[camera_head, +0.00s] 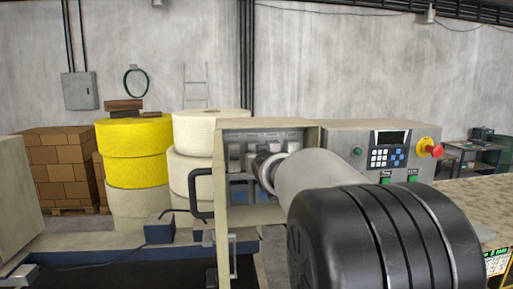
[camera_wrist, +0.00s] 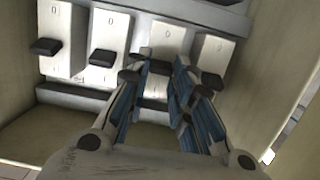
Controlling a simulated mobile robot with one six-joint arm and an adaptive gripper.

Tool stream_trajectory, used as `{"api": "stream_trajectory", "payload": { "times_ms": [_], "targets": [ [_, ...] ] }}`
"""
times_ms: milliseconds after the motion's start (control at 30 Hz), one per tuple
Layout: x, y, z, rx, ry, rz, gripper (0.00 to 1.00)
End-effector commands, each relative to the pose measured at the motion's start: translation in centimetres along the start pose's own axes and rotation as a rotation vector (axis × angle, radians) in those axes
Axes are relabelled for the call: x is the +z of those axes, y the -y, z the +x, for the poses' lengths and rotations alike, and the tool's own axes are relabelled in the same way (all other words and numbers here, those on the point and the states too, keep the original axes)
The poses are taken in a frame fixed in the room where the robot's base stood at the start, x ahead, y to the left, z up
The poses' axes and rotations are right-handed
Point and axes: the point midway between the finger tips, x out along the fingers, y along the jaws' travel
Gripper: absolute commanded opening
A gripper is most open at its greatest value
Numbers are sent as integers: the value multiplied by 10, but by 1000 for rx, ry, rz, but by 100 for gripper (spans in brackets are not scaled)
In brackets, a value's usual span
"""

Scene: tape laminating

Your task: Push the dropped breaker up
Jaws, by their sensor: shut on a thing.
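A row of white breakers with dark levers fills the top of the wrist view. The third breaker from the left (camera_wrist: 168,38) is the one in front of my gripper (camera_wrist: 165,85). My gripper's blue-padded fingers are at its lower part and are shut on it; its lever is mostly hidden between them. In the head view the breakers (camera_head: 236,150) sit inside the open box, and my arm hides the fingers.
The breaker box (camera_head: 318,137) has side walls close around my gripper; the right wall (camera_wrist: 275,70) shows in the wrist view. A control panel (camera_head: 392,150) with a red emergency button (camera_head: 429,147) is to the right. A dark handle (camera_head: 197,190) is at the left.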

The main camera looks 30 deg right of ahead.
Motion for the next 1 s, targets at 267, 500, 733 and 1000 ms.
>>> {"api": "stream_trajectory", "payload": {
  "times_ms": [267, 500, 733, 1000],
  "targets": [
    [-4, 0, 0, -1, 15, -1, 0],
    [-3, 0, 0, -1, 16, -1, 0],
    [-3, 0, 0, -1, 17, 0, 27],
    [-2, 0, 0, 0, 20, 0, 42]
  ]
}}
